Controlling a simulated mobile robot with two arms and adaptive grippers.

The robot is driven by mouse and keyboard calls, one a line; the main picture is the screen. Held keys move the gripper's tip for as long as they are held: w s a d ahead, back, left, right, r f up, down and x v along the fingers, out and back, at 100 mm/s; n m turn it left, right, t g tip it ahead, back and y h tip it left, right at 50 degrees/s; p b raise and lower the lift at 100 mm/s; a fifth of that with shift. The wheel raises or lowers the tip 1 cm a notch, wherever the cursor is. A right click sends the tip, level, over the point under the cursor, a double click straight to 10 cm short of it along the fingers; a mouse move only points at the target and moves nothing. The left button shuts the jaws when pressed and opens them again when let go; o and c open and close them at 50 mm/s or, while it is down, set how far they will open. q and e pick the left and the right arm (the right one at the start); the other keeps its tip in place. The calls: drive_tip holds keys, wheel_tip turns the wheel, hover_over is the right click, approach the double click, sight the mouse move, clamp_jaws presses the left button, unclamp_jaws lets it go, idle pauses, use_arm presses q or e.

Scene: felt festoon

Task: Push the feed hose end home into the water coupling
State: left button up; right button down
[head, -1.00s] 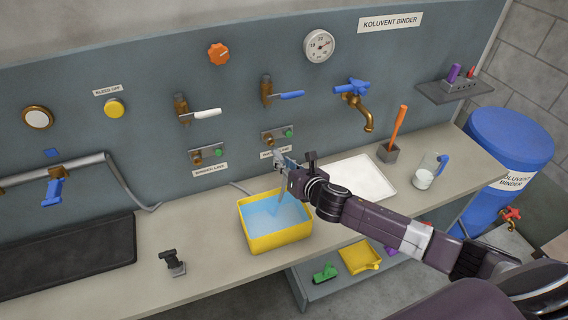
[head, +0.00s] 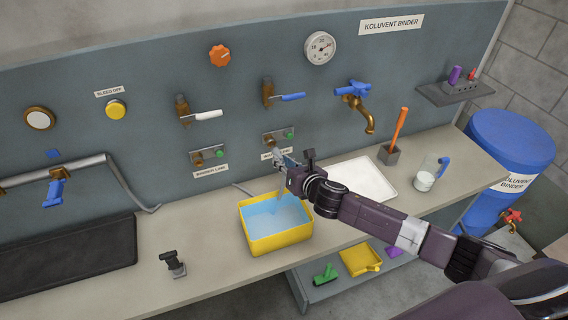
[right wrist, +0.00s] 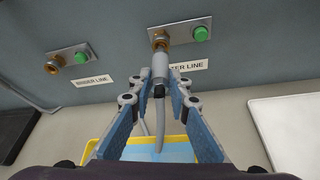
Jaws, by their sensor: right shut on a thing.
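The water coupling (right wrist: 160,41) is a brass fitting on a small metal plate beside a green button, above the partly hidden water line label (right wrist: 187,68). It also shows in the head view (head: 269,141). My right gripper (right wrist: 160,82) is shut on the feed hose end (right wrist: 160,66), a grey sleeve pointing at the brass fitting. The sleeve's tip meets or overlaps the fitting in the right wrist view; I cannot tell how deep it sits. The grey hose hangs below the fingers. In the head view, my right gripper (head: 284,161) is close to the panel. My left gripper is out of view.
A similar binder line coupling (right wrist: 54,65) is to the left. A yellow tub of blue liquid (head: 266,246) stands below the gripper. A white tray (head: 368,192) lies to the right. A lever valve with a blue handle (head: 290,97) is above.

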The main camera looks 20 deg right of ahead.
drive_tip(key=shift+w, duration=0.8)
drive_tip(key=c, duration=1.7)
unclamp_jaws()
drive_tip(key=shift+c, duration=0.2)
drive_tip(key=v, duration=1.2)
drive_tip(key=shift+d+r, duration=0.1)
drive_tip(key=shift+d, duration=0.05)
